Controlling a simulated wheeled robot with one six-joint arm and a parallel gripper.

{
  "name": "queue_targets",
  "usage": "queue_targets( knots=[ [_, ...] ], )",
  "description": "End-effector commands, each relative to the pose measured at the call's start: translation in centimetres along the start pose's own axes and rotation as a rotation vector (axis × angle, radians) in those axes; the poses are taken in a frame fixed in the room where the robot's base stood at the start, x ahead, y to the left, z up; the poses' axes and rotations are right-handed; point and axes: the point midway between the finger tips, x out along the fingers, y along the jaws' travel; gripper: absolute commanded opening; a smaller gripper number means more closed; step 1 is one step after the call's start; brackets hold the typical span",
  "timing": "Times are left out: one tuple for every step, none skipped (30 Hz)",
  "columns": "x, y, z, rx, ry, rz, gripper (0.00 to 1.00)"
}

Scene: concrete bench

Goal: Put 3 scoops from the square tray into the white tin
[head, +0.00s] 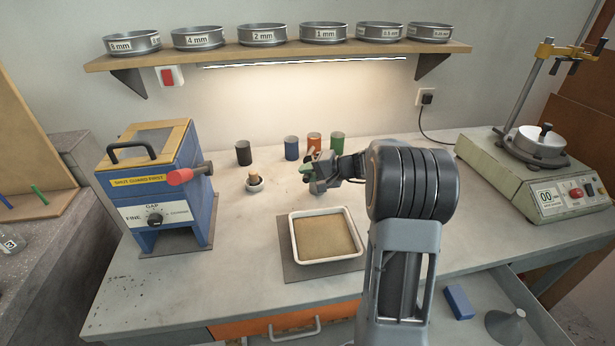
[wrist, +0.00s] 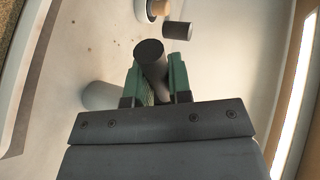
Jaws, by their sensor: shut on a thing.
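My gripper (head: 309,172) is above the bench, behind the square tray and in front of the coloured tins. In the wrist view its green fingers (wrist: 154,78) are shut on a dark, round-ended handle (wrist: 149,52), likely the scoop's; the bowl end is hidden. The square tray (head: 293,247) is white-rimmed and holds a level tan material. It lies on a dark mat, and its edge shows at the left of the wrist view. A pale cylinder (wrist: 101,95), possibly the white tin, is partly hidden beside the left finger. I cannot make out the white tin in the head view.
Black (head: 243,153), blue (head: 291,148), orange (head: 314,142) and green (head: 337,143) tins stand at the back. A mortar with pestle (head: 255,184) is left of my gripper. A blue mill (head: 160,190) stands left, a sieve shaker (head: 530,180) right. An open drawer (head: 490,315) is at lower right.

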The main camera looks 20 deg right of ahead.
Motion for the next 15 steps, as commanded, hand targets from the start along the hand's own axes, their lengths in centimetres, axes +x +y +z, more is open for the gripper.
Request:
queue_targets(
  knots=[
    [0.07, 0.25, 0.00, -0.001, 0.001, -0.009, 0.00],
    [0.06, 0.27, 0.00, -0.001, 0.001, -0.014, 0.00],
    [0.06, 0.30, -0.01, 0.000, 0.002, -0.020, 0.00],
    [0.06, 0.32, -0.02, 0.000, 0.002, -0.025, 0.00],
    [0.06, 0.35, -0.02, 0.000, 0.002, -0.030, 0.00],
    [0.06, 0.38, -0.02, 0.001, 0.003, -0.036, 0.00],
    [0.06, 0.41, -0.02, 0.001, 0.003, -0.041, 0.00],
    [0.06, 0.43, -0.02, 0.001, 0.003, -0.046, 0.00],
    [0.05, 0.45, -0.01, 0.001, 0.003, -0.052, 0.00],
    [0.05, 0.46, -0.01, 0.002, 0.003, -0.058, 0.00],
    [0.05, 0.47, -0.02, 0.002, 0.003, -0.063, 0.00],
    [0.04, 0.50, -0.02, 0.002, 0.004, -0.069, 0.00],
    [0.04, 0.52, -0.03, 0.002, 0.005, -0.074, 0.00],
    [0.03, 0.54, -0.03, 0.002, 0.005, -0.079, 0.00],
    [0.03, 0.56, -0.02, 0.002, 0.005, -0.085, 0.00]
  ],
)
